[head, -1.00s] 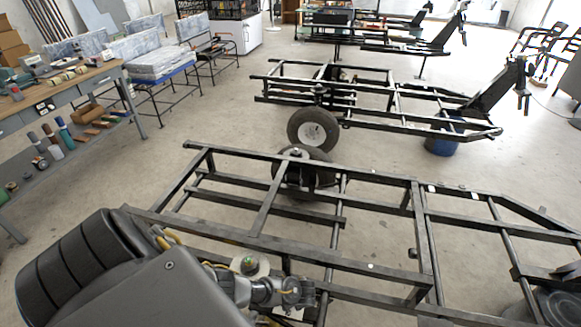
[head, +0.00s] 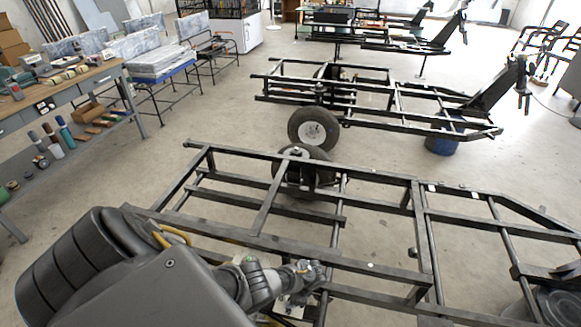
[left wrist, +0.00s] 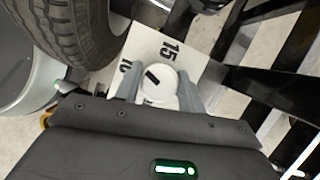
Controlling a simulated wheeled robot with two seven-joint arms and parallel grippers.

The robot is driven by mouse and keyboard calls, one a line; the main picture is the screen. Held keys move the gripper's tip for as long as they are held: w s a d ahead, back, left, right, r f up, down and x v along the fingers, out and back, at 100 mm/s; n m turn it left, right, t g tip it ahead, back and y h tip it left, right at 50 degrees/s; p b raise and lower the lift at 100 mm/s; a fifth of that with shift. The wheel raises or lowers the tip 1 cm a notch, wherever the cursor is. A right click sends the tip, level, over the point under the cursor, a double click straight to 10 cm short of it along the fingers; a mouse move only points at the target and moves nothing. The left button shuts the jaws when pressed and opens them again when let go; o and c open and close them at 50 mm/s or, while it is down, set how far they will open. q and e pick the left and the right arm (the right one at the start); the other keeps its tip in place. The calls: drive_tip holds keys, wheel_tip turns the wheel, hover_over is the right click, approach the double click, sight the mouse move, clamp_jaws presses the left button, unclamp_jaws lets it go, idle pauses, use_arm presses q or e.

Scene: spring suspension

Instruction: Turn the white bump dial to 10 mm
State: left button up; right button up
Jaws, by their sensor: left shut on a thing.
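The white bump dial (left wrist: 157,87) shows in the left wrist view as a round white knob with a short, slanted black mark. It sits on a white plate (left wrist: 192,58) printed with a black 15; another number to its left is partly hidden by a finger. My left gripper (left wrist: 160,84) has one grey finger on each side of the dial and is shut on it. In the head view my left arm reaches down to the near side of the black frame (head: 375,270), and the dial cannot be made out. My right gripper is not in view.
A black tyre (left wrist: 68,35) is close to the left gripper in the wrist view, and dark frame bars (left wrist: 260,60) lie to the right. In the head view a workbench (head: 70,85) stands at the left and a second frame (head: 380,100) stands behind. Bare floor lies between.

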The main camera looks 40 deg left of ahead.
use_arm(q)
drive_tip(key=shift+n+h, duration=0.3)
drive_tip(key=shift+n, duration=0.5)
drive_tip(key=shift+n+g+h, duration=0.4)
drive_tip(key=shift+n+g, duration=0.1)
drive_tip(key=shift+n, duration=0.7)
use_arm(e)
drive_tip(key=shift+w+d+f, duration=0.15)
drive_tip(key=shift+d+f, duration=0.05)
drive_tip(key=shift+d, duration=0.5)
use_arm(q)
drive_tip(key=shift+n, duration=0.3)
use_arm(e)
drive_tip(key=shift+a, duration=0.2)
use_arm(q)
drive_tip(key=o, duration=1)
